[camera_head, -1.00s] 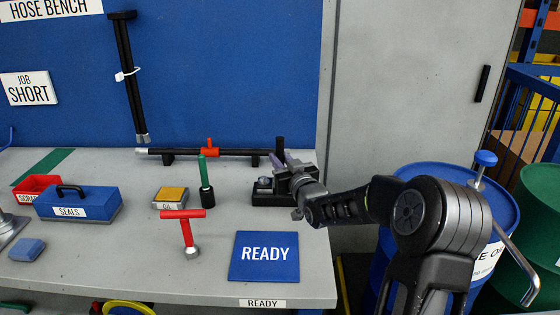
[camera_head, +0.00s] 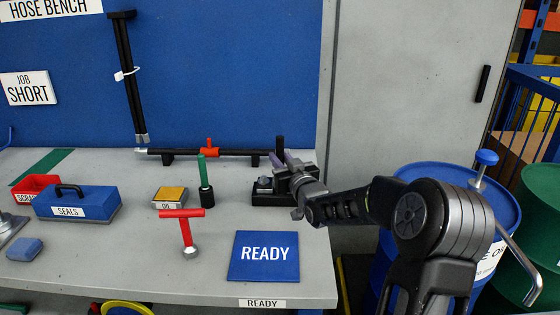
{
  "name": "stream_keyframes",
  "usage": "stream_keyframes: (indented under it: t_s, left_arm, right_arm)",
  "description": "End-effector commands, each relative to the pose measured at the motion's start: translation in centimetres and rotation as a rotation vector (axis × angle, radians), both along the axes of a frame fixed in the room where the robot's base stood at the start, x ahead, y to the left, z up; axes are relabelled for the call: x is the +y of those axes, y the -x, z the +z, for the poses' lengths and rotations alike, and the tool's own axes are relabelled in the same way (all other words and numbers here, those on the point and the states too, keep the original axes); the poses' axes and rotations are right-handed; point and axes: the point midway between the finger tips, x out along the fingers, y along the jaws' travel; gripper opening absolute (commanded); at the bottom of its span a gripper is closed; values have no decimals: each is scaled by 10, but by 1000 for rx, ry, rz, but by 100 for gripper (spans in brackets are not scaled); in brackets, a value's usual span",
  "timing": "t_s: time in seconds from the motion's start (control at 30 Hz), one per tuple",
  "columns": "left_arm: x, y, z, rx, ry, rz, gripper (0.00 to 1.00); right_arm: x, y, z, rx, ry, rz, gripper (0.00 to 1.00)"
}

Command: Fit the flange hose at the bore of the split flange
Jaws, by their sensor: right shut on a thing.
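A black hose (camera_head: 185,152) with a silver left end (camera_head: 141,151) lies level on dark supports along the back of the bench. More black hose (camera_head: 124,75) hangs folded on the blue back panel, with silver ends down. The grip itself is small and partly hidden. A grey metal piece (camera_head: 8,230) is cut by the left edge; I cannot tell whether it is the split flange. My left gripper is not in view.
A blue READY plate (camera_head: 264,275), red T-handled tool (camera_head: 186,230), green-handled tool (camera_head: 205,185), yellow-topped OIL box (camera_head: 168,196), blue SEALS box (camera_head: 95,202) and red bin (camera_head: 35,184) stand on the bench (camera_head: 125,270). Blue drum (camera_head: 500,215) stands at right.

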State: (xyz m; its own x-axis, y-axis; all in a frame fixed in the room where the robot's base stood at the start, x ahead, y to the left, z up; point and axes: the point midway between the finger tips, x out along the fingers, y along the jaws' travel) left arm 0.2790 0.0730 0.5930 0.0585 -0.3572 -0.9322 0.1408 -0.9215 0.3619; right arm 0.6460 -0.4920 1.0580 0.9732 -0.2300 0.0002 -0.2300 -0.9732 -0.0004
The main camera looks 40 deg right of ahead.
Motion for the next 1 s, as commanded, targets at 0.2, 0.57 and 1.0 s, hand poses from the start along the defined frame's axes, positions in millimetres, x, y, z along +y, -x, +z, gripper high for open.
stream_keyframes:
  t_s: [0.2,0.57,1.0]
  left_arm:
    - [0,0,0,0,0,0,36]
    - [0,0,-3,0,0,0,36]
    - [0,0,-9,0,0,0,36]
  right_arm:
    - [0,0,2,-3,2,0,0]
    - [0,0,1,-3,2,1,0]
    - [0,0,2,-3,2,1,0]
